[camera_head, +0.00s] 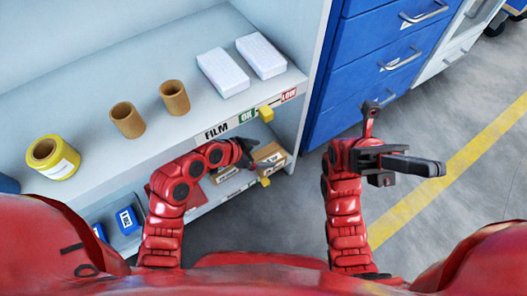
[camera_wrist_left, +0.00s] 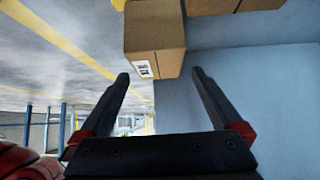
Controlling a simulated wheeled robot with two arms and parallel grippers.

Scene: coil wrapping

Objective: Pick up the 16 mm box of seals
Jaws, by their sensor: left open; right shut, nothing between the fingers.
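A small brown cardboard box (camera_head: 271,155) sits on the lower shelf at its right end. It also shows in the left wrist view (camera_wrist_left: 155,30), with a white label whose print I cannot read. My left gripper (camera_head: 247,154) reaches over the lower shelf just left of this box. In the left wrist view its two fingers (camera_wrist_left: 162,78) are open and empty, with the box a little beyond the tips. A second box (camera_head: 222,176) lies left of it, partly hidden by my left arm. My right gripper (camera_head: 415,165) is shut and empty, over the floor.
The upper shelf (camera_head: 195,120) bears two brown rolls, a yellow roll and two white packs. Its edge, with a FILM label and yellow tags, overhangs the boxes. Blue drawers (camera_head: 365,70) stand to the right. Blue bins (camera_head: 127,220) are at lower left.

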